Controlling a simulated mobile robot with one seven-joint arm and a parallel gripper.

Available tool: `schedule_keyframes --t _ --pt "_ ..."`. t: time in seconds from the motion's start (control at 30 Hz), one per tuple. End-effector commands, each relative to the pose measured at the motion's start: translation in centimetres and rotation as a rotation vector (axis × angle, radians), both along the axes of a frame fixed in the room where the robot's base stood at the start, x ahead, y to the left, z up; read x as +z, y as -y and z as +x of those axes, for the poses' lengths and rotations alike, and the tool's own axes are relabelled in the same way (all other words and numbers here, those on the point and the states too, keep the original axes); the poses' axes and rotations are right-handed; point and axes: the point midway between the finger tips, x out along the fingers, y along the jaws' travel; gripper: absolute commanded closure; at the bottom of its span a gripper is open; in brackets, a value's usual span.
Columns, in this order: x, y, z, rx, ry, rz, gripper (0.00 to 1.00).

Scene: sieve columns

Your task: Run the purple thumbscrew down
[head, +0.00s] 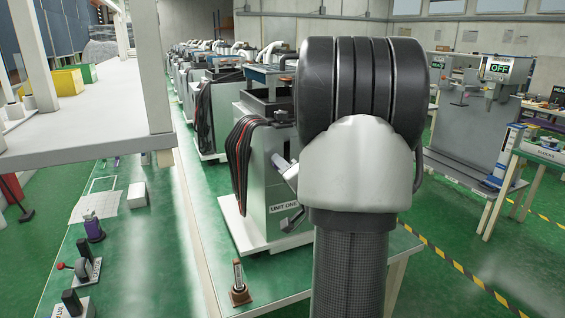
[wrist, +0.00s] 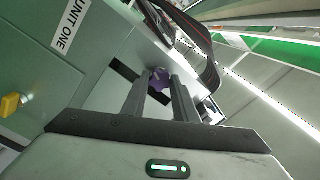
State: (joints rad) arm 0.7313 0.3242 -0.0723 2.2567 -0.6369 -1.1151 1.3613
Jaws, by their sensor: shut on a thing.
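The purple thumbscrew (wrist: 158,82) shows in the wrist view between my fingertips, at a dark slot in the grey-green housing of the unit labelled UNIT ONE (wrist: 88,42). My gripper (wrist: 157,76) is shut on the thumbscrew, with one finger on each side of it. The fingers hide part of the thumbscrew and its shaft, so I cannot tell how far down it sits. In the head view, UNIT ONE (head: 262,190) stands on the green bench. My arm hides the thumbscrew there.
A yellow knob (wrist: 12,104) sticks out at the left in the wrist view. Dark cables (head: 238,150) hang over the unit's left side. A small brown-based upright piece (head: 239,288) stands at the bench front. More units stand in a row behind.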

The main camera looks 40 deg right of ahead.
Motion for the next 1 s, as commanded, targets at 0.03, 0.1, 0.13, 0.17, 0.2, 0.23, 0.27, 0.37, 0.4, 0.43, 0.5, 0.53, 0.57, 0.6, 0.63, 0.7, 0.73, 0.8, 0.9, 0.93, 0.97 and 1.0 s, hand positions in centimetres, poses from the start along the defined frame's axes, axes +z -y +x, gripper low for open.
schedule_keyframes --t 0.03,0.1,0.13,0.17,0.2,0.23,0.27,0.37,0.4,0.43,0.5,0.53,0.57,0.6,0.63,0.7,0.73,0.8,0.9,0.93,0.97,1.0 --pt "0.51 0.03 0.08 0.000 0.014 0.041 0.96" --pt "0.50 0.04 0.08 0.000 0.030 0.105 0.96" --pt "0.50 0.06 0.07 0.000 0.036 0.132 0.96" --pt "0.50 0.07 0.06 0.000 0.043 0.160 0.96" --pt "0.53 0.06 0.08 0.001 0.053 0.197 0.96" --pt "0.53 0.05 0.08 0.002 0.059 0.225 0.96" --pt "0.52 0.05 0.08 0.002 0.066 0.253 0.96" --pt "0.49 0.09 0.07 0.000 0.088 0.346 0.96" --pt "0.53 0.08 0.07 0.001 0.098 0.383 0.96" --pt "0.54 0.08 0.07 0.001 0.104 0.410 0.96" --pt "0.51 0.09 0.07 0.001 0.120 0.474 0.96" --pt "0.51 0.10 0.07 0.001 0.126 0.502 0.96" --pt "0.51 0.10 0.07 0.001 0.133 0.531 0.96" --pt "0.52 0.11 0.07 0.001 0.142 0.567 0.96" --pt "0.52 0.10 0.07 0.001 0.149 0.595 0.96" --pt "0.51 0.10 0.07 0.001 0.164 0.660 0.96" --pt "0.54 0.11 0.07 0.002 0.172 0.688 0.96" --pt "0.52 0.08 0.08 0.002 0.186 0.752 0.96" --pt "0.53 0.10 0.08 0.002 0.208 0.845 0.96" --pt "0.53 0.07 0.08 0.002 0.215 0.872 0.96" --pt "0.51 0.10 0.07 0.002 0.222 0.900 0.96" --pt "0.53 0.11 0.05 0.002 0.231 0.937 0.96"
